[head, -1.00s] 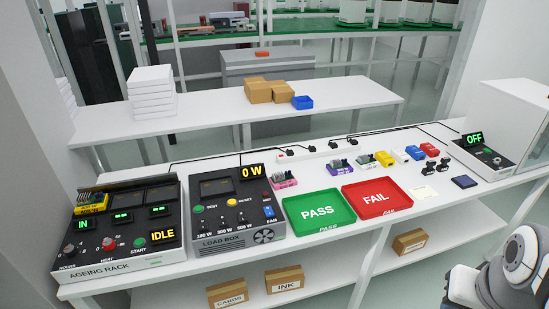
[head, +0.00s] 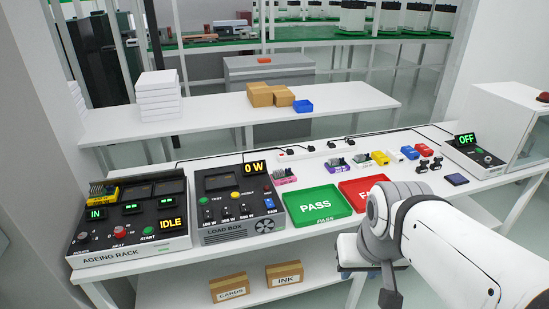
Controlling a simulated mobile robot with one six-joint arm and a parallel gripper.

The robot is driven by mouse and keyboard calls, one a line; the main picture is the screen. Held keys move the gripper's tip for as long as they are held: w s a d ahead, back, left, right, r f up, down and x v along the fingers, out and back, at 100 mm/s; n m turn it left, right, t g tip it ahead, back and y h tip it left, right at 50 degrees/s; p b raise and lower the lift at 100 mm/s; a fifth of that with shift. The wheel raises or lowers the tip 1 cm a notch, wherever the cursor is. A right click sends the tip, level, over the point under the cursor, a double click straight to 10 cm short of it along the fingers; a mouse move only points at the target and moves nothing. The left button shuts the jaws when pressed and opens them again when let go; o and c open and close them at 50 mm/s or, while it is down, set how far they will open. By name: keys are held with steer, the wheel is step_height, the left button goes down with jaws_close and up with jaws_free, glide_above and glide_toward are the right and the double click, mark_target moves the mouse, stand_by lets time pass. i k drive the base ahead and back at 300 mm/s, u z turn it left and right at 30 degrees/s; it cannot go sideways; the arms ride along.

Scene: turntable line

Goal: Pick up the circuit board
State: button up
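Several small units that look like circuit boards on coloured bases stand along the back of the bench: a pink-based board (head: 284,175), a purple-based board (head: 336,166) and a board with a greenish base (head: 361,161). Another board with a yellow part (head: 103,193) sits in the left slot of the ageing rack. I cannot tell which one the task means. My gripper (head: 375,279) is in front of the bench edge, below the red FAIL tray, apart from all of these boards. Its fingertips are not clear, so its opening cannot be told.
The green PASS tray (head: 317,206) looks empty; my arm covers much of the red FAIL tray (head: 352,189). The ageing rack (head: 130,243) shows IDLE, the load box (head: 240,222) 0 W. A tester (head: 478,157) shows OFF.

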mark_target(281, 177)
steer(key=z, duration=0.05)
steer(key=i, duration=1.5)
steer(key=u, duration=0.05)
